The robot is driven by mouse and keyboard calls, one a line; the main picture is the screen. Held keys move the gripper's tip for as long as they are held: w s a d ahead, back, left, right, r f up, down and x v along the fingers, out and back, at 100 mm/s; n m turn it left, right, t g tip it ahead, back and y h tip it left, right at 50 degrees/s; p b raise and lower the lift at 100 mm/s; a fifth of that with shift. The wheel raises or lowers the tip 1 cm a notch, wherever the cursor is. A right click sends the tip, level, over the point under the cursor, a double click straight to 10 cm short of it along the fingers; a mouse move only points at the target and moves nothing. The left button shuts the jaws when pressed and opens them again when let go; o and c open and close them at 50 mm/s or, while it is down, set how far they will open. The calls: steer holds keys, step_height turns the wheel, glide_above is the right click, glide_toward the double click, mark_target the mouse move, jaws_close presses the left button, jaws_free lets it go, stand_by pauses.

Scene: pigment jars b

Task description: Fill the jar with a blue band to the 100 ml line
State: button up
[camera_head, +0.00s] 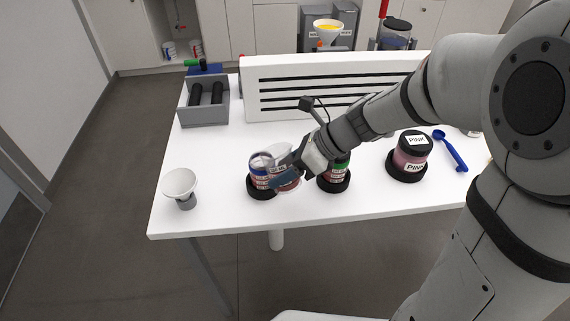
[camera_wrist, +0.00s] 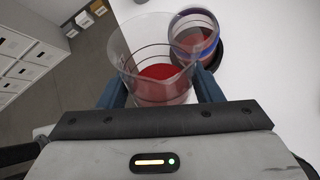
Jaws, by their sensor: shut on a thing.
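The jar with a blue band (camera_head: 260,170) stands upright in a black round holder (camera_head: 258,193) near the front of the white table. In the wrist view the jar (camera_wrist: 196,42) shows red contents inside; its level against any line cannot be read. My gripper (camera_head: 284,174) is shut on a clear beaker, which shows in the wrist view (camera_wrist: 130,55) between my two fingers. Red material (camera_wrist: 160,73) lies in the bottom of the beaker. The beaker is close beside the jar, on its right in the head view; whether they touch cannot be told.
A jar with a green band (camera_head: 341,168) stands in a holder just right of my gripper. A pink jar (camera_head: 411,150) and a blue scoop (camera_head: 452,152) are farther right. A white cup on a stand (camera_head: 180,184) is at the left. A slotted white panel (camera_head: 262,88) stands behind.

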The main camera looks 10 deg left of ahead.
mark_target(289, 148)
steer(key=shift+w+a+r+m+g+h+p, duration=0.15)
steer(key=shift+r+g+h+p, duration=0.2)
steer(key=shift+p, duration=1.75)
steer(key=shift+w+a+r+m+g+h+p, duration=0.15)
steer(key=shift+r+h+p, duration=0.3)
steer(key=shift+p, duration=1.6)
steer(key=shift+s+r+m+g+h+p, duration=0.1)
steer(key=shift+r+m+g+h+p, duration=0.3)
steer(key=shift+p, duration=1.7)
steer(key=shift+r+g+h+p, duration=0.15)
steer(key=shift+h+p, duration=0.45)
steer(key=shift+p, duration=1.5)
steer(key=shift+r+g+p, duration=0.15)
steer(key=shift+g+p, duration=0.2)
steer(key=shift+p, duration=0.25)
steer(key=r+g+h, duration=0.1)
steer(key=h, duration=0.1)
steer(key=r+m+g+h, duration=0.1)
steer(key=shift+w+a+g+h, duration=0.2)
steer(key=shift+g+h, duration=0.2)
steer(key=shift+w+a+r+m+g+h, duration=0.2)
steer(key=shift+r+m+g+h, duration=0.15)
steer(key=shift+r+g+h, duration=0.15)
steer(key=shift+w+a+r+m+g+h, duration=0.15)
steer(key=shift+r+m+g+h, duration=0.2)
steer(key=shift+g+h, duration=0.2)
steer(key=shift+w+a+r+g+h, duration=0.15)
steer(key=shift+r+g+h, duration=0.1)
steer(key=shift+g+h, duration=0.25)
